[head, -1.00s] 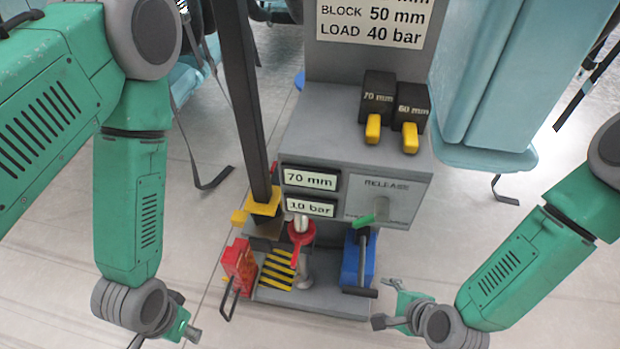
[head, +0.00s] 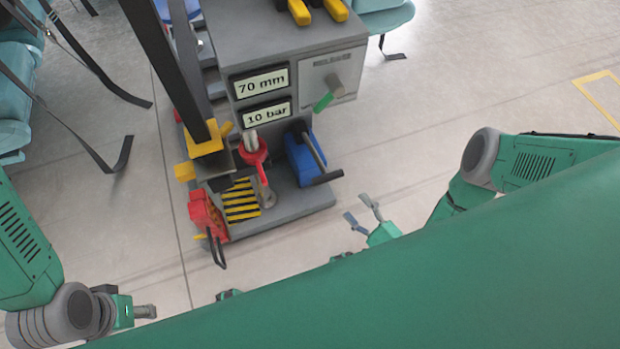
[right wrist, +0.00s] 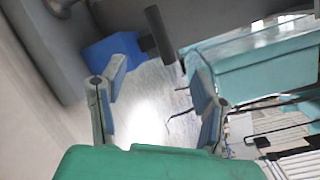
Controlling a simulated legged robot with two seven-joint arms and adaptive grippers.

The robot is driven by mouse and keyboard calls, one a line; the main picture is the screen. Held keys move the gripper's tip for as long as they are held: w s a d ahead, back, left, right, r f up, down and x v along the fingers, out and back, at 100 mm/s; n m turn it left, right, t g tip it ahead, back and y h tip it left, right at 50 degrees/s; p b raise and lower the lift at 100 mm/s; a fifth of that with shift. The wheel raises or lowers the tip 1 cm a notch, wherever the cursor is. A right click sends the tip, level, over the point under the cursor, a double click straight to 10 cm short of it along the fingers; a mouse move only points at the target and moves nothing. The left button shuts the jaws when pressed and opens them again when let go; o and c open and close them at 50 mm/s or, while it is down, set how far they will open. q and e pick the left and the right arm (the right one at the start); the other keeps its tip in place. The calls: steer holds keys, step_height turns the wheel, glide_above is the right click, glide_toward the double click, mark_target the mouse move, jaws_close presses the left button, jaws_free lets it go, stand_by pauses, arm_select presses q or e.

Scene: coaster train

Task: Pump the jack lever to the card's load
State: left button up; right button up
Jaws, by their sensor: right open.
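The jack's blue pump block (head: 302,160) stands at the right of the grey base, with the dark jack lever (head: 314,150) sloping down to a black grip. Both also show in the right wrist view, the blue block (right wrist: 112,52) at upper left and the dark lever grip (right wrist: 160,34) at top centre. The upper display (head: 262,82) reads 70 mm and the lower display (head: 267,112) reads 10 bar. My right gripper (head: 357,207) is open and empty, below and right of the lever, apart from it. My left gripper (head: 145,312) is at lower left; its finger opening is unclear. The card is out of view.
A red jack piece (head: 253,155), a striped plate (head: 241,200) and a red can-like item (head: 207,215) are left of the pump. Floor right of the base is clear.

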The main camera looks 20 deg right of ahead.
steer(key=b, duration=0.2)
glide_toward(327, 172)
steer(key=a+x, duration=0.1)
steer(key=x, duration=0.4)
steer(key=w, duration=0.1)
steer(key=w+f+b, duration=0.1)
steer(key=w, duration=0.1)
steer(key=shift+w+a, duration=0.15)
steer(key=shift+a, duration=0.05)
steer(key=shift+w, duration=0.5)
steer(key=shift+a+r, duration=0.1)
steer(key=shift+a, duration=0.2)
steer(key=c, duration=1.1)
jaws_close()
steer(key=shift+w+d+r, duration=0.1)
steer(key=shift+d, duration=0.05)
